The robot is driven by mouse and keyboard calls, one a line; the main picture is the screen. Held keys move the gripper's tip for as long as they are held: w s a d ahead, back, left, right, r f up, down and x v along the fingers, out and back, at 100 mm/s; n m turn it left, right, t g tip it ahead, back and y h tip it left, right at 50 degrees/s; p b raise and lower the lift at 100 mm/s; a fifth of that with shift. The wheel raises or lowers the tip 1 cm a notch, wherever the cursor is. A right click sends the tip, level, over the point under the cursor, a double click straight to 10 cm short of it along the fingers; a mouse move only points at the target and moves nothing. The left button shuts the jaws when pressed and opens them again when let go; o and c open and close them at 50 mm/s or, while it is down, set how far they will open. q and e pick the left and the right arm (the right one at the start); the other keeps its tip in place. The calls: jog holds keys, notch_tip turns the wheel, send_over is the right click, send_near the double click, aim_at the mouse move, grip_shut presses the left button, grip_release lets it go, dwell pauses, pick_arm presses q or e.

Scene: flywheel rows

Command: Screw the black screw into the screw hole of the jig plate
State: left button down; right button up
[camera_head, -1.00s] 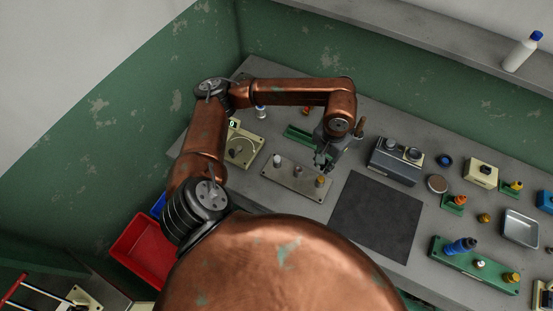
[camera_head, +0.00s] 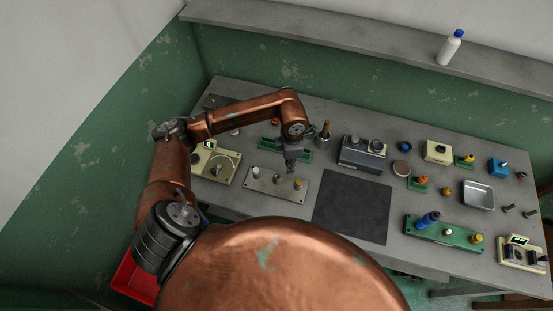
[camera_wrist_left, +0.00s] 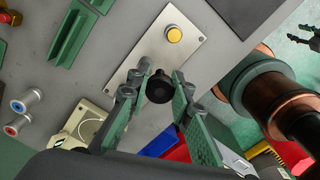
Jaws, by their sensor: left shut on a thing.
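The jig plate (camera_head: 268,193) is a pale metal plate on the bench, with a silver post, a darker post and a yellow-topped post (camera_head: 297,184) along it. My left gripper (camera_head: 291,167) is over its back edge, between the darker and yellow posts in the picture. In the left wrist view, the gripper (camera_wrist_left: 155,86) is shut on the black screw (camera_wrist_left: 159,89), whose round dark head faces the camera. The plate (camera_wrist_left: 196,42) and its yellow-topped post (camera_wrist_left: 174,35) lie beyond. The screw's lower end and the screw hole are hidden. Dark finger-like parts (camera_wrist_left: 306,38), perhaps my right gripper, show at the right edge.
A cream dial box (camera_head: 214,166) stands left of the plate, and a green bracket (camera_head: 270,144) lies behind it. A grey box with knobs (camera_head: 361,154) is at the back right. The dark mat (camera_head: 352,208) to the right is clear.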

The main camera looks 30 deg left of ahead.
pick_arm(q)
jog(key=a+n+p, duration=0.1)
jog(key=n+p, duration=0.2)
jog(key=n, duration=0.7)
jog(key=a+f+n+p, duration=0.1)
jog(key=a+n+p, duration=0.1)
jog(key=n, duration=0.8)
jog(key=a+f+n+p, duration=0.1)
jog(key=n+p, duration=0.4)
jog(key=n, duration=0.6)
jog(key=shift+s+a+f, duration=0.2)
jog(key=shift+s+a, duration=0.15)
jog(key=shift+s, duration=0.05)
notch_tip(320, 180, down, 6)
jog(key=b, duration=0.4)
jog(key=shift+r, duration=0.1)
jog(key=shift+p, duration=0.4)
jog(key=shift+f+b, duration=0.85)
jog(key=shift+f, duration=0.4)
